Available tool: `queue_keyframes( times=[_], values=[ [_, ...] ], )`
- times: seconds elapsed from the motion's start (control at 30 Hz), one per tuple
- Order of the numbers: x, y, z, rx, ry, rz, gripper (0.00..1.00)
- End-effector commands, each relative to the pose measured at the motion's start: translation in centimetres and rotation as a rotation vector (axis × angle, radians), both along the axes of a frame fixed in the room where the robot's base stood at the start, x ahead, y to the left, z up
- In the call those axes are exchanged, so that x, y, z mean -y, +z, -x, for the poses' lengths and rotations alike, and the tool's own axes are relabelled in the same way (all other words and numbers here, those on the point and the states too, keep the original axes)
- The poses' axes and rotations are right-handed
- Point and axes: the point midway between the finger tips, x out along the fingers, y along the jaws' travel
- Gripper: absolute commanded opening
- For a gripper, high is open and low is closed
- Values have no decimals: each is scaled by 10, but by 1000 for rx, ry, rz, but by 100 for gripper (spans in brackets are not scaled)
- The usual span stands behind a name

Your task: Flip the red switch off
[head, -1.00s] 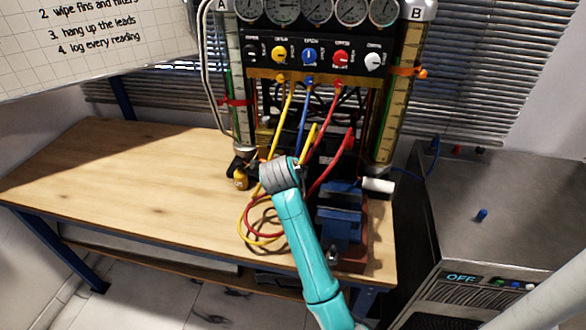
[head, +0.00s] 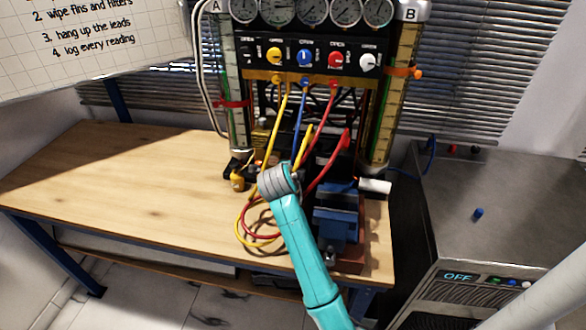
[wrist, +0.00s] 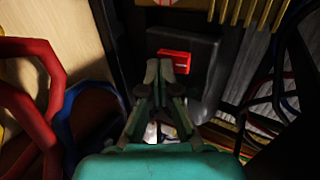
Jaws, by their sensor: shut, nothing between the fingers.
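The red switch (wrist: 177,59) sits on a dark box (wrist: 190,80) in the wrist view. It is a small bright red rocker. My gripper (wrist: 159,68) is shut and empty, with its fingertips close to the lower left of the switch in the picture. I cannot tell whether the tips touch it. In the head view my arm reaches toward the rig on the bench, and my gripper and the switch are hidden there.
Red and yellow leads (head: 262,238) loop over the bench (head: 120,185). A blue vise (head: 338,215) stands at right. Thick red (wrist: 40,65) and blue cables crowd the wrist view's left, with thin wires at right. The bench's left side is clear.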

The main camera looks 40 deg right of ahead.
Motion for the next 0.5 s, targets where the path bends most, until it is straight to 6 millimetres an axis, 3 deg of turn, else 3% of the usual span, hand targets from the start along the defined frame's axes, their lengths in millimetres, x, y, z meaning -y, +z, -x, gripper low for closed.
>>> queue_keyframes(
  times=[0.5],
  values=[
    [0, 16, 0, 0, 1, 0, 0]
  ],
)
